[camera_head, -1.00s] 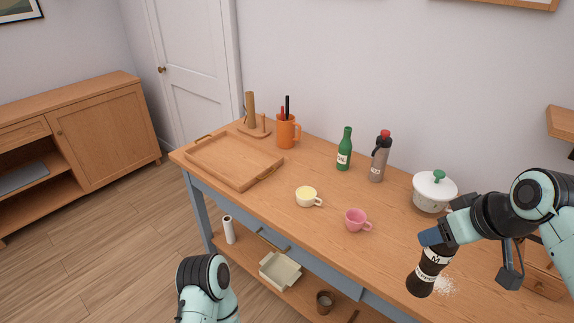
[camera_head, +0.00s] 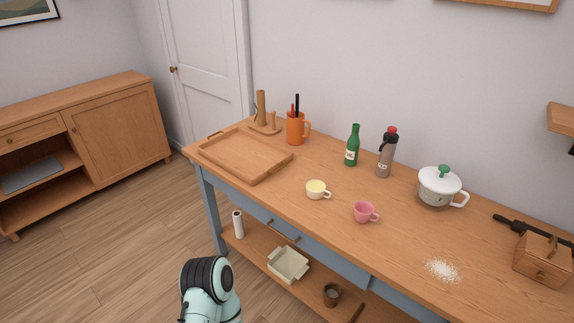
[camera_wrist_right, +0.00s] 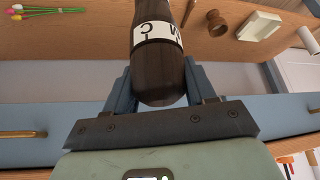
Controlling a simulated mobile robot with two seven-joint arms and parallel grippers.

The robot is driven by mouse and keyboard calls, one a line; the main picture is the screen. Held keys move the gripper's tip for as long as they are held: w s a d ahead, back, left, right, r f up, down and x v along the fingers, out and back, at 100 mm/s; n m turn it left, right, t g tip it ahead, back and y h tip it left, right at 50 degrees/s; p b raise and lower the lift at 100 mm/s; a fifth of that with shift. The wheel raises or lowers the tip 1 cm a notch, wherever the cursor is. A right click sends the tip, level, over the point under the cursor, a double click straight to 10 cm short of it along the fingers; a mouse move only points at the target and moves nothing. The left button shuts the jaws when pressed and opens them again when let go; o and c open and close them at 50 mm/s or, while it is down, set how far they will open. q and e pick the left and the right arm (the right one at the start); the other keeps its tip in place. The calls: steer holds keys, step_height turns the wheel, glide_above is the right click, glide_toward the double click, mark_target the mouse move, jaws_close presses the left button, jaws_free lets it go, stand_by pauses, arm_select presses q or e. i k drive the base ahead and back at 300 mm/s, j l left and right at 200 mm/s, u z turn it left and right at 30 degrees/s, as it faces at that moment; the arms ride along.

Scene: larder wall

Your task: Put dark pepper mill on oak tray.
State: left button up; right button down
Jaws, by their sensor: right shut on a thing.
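The dark pepper mill (camera_wrist_right: 160,72) shows only in the right wrist view, a dark brown body with a white lettered band. My right gripper (camera_wrist_right: 157,86) is shut on it, with a blue finger on each side. The top of the mill runs out of that frame. Neither the mill nor my right gripper is in the head view. My left gripper is out of view; only part of my left arm shows at the bottom.
A cream cup (camera_head: 316,190) and a pink cup (camera_head: 363,211) stand right of the tray. An orange mug (camera_head: 296,129), a green bottle (camera_head: 352,147), a grey flask (camera_head: 386,155) and a white pot (camera_head: 438,186) stand behind. White grains (camera_head: 443,270) lie at the front right.

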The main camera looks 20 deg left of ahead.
mark_target(267, 159)
steer(key=i+j, duration=0.15)
steer(key=j, duration=0.3)
steer(key=i+j+u, duration=0.1)
steer(key=j, duration=0.35)
steer(key=i+j+u, duration=0.1)
steer(key=j, duration=0.3)
steer(key=i+j, duration=0.2)
steer(key=j, duration=0.25)
steer(key=i+j+u, duration=0.1)
steer(key=j, duration=0.3)
steer(key=i+j, duration=0.25)
steer(key=j, duration=0.15)
steer(key=i+j+u, duration=0.15)
steer(key=j, duration=0.25)
steer(key=i+j, duration=0.2)
steer(key=j, duration=0.2)
